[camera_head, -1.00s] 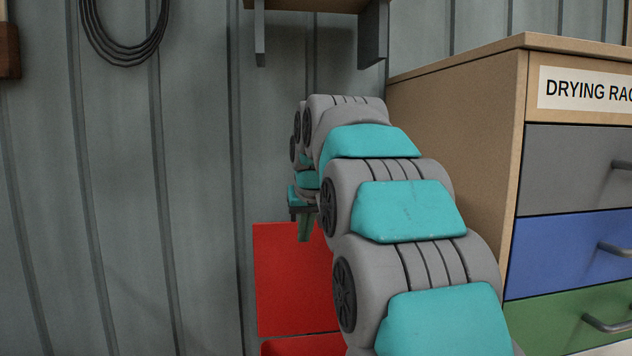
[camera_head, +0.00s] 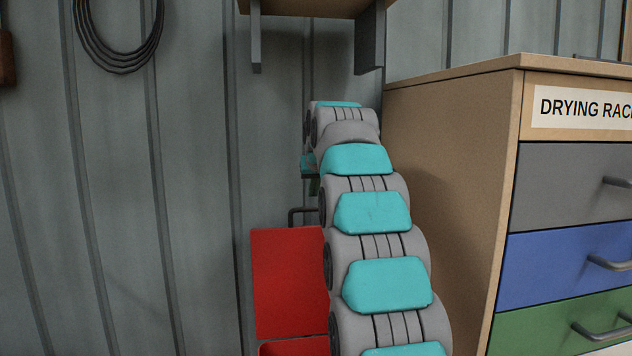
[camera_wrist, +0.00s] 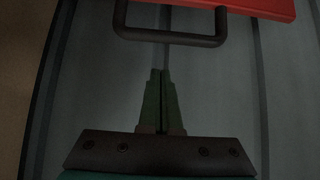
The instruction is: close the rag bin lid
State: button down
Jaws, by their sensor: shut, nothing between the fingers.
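The rag bin's red lid (camera_head: 289,283) stands open and upright in the head view, partly hidden by my arm. A dark bar handle (camera_head: 291,217) sticks up from its top edge. A strip of the red bin (camera_head: 295,348) shows below the lid. My gripper (camera_head: 314,187) is mostly hidden behind my arm, above the lid's top edge. In the wrist view my gripper's fingers (camera_wrist: 161,72) are together and empty. They point toward the handle (camera_wrist: 170,40), with a small gap in the picture. The lid (camera_wrist: 262,7) shows at the top edge there.
A wooden drying rack cabinet (camera_head: 445,150) with grey, blue and green drawers stands close to the right of my arm. A bracketed shelf (camera_head: 310,7) hangs above. A coiled cable (camera_head: 120,65) hangs on the corrugated wall (camera_head: 190,200) at left.

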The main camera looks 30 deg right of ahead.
jog(key=shift+s+a+f, duration=0.15)
jog(key=shift+s+f, duration=0.35)
jog(key=shift+f, duration=0.15)
jog(key=shift+s+a+f, duration=0.15)
jog(key=shift+s+f, duration=0.3)
jog(key=shift+f, duration=0.2)
jog(key=shift+s, duration=0.1)
